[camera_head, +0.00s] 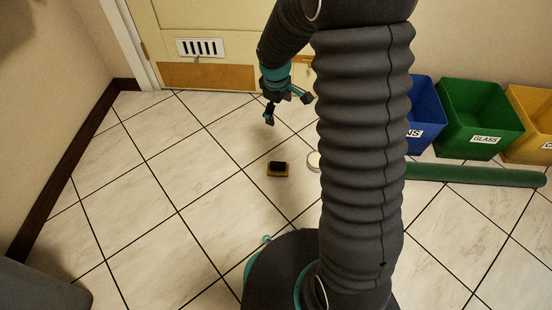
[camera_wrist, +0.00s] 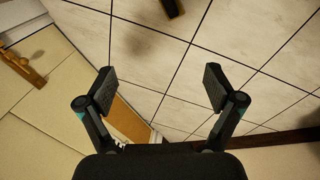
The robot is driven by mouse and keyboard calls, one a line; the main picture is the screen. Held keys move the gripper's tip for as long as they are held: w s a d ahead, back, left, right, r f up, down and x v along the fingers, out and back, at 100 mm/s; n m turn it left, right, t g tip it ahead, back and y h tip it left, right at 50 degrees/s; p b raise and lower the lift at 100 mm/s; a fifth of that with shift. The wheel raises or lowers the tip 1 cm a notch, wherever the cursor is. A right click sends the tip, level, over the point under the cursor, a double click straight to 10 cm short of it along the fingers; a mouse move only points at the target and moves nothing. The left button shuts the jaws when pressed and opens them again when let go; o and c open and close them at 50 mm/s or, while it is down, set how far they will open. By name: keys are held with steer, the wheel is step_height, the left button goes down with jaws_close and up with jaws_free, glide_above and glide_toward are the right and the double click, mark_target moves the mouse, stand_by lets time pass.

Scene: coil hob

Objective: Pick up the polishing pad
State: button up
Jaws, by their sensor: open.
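A small block with a black top and a yellow-orange base, which looks like the polishing pad (camera_head: 278,169), lies on the tiled floor in the head view. In the wrist view part of it (camera_wrist: 173,8) shows at the top edge, cut off by the frame. My gripper (camera_head: 288,108) is open and empty, above the floor and further back than the pad, towards the door. In the wrist view the two fingers of my gripper (camera_wrist: 158,87) are wide apart with only floor and door between them. The pad is apart from both fingers.
A pale round thing (camera_head: 313,161) lies right of the pad, partly hidden by my arm. Blue (camera_head: 426,112), green (camera_head: 480,112) and yellow (camera_head: 530,125) bins stand at right, with a green tube (camera_head: 480,175) before them. A door (camera_head: 200,75) is behind. Floor left of the pad is clear.

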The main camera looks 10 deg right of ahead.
mark_target(277, 164)
steer(key=w+f+n, duration=0.1)
steer(key=f, duration=0.9)
steer(key=w+f+n+g, duration=0.1)
steer(key=f+n, duration=0.1)
steer(key=f, duration=0.8)
steer(key=w+f+n+g, duration=0.1)
steer(key=f+n, duration=0.1)
steer(key=f, duration=0.9)
steer(key=shift+a, duration=0.2)
steer(key=shift+d+f, duration=0.2)
steer(key=shift+f, duration=0.75)
steer(key=shift+d+f, duration=0.2)
steer(key=shift+f, duration=0.75)
steer(key=shift+d+f, duration=0.2)
steer(key=shift+f, duration=0.75)
steer(key=c, duration=1.2)
